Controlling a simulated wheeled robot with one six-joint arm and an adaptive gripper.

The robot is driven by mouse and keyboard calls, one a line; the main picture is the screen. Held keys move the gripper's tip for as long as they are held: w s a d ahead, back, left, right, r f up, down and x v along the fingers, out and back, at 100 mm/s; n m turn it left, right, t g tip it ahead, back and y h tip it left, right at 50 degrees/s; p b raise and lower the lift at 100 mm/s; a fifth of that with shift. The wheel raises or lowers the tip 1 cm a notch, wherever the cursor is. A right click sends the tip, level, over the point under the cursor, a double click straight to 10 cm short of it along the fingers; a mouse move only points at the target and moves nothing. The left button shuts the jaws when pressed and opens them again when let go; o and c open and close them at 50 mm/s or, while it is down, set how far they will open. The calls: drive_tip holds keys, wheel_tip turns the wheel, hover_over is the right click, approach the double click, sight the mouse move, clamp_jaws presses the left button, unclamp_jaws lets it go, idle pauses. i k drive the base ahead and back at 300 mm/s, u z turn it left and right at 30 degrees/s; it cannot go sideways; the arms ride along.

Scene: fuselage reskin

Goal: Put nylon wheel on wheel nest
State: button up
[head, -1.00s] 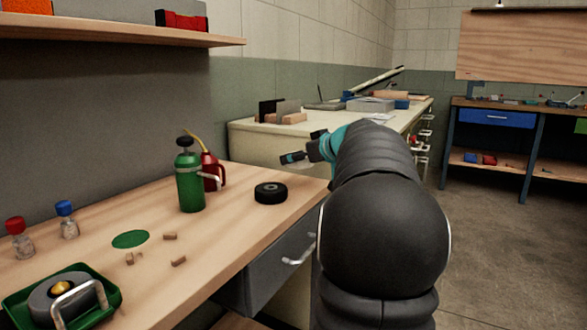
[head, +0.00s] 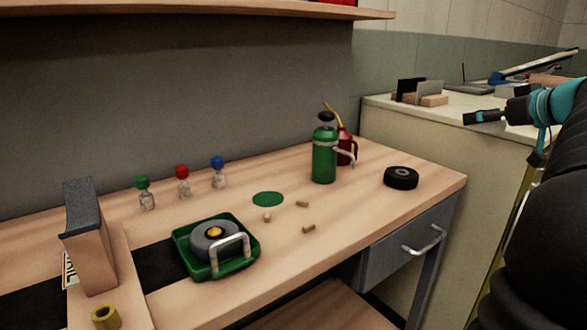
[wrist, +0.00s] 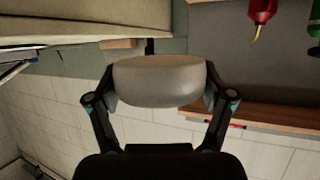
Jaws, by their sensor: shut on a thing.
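A pale, off-white round wheel (wrist: 158,80), which I take as the nylon wheel, fills the space between my fingers in the wrist view. My gripper (wrist: 160,88) is shut on its two sides. In the head view my gripper (head: 484,117) is at the right, raised in front of the cream cabinet; the wheel is hard to make out there. No wheel nest can be named for sure. A flat green disc (head: 268,199) lies on the wooden bench. A green tray (head: 190,268) on the bench holds a grey wheel-like part with a handle.
A black wheel (head: 401,178) lies near the bench's right end. A green bottle (head: 324,158) and red oil can (head: 346,148) stand behind it. Small wooden blocks lie near the disc. Several capped jars stand at the back. A tall block (head: 92,245) stands at the left.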

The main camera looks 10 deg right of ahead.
sight(291, 218)
drive_tip(key=k, duration=0.5)
drive_tip(key=u, duration=2.15)
drive_tip(key=k, duration=0.45)
drive_tip(key=z, duration=0.95)
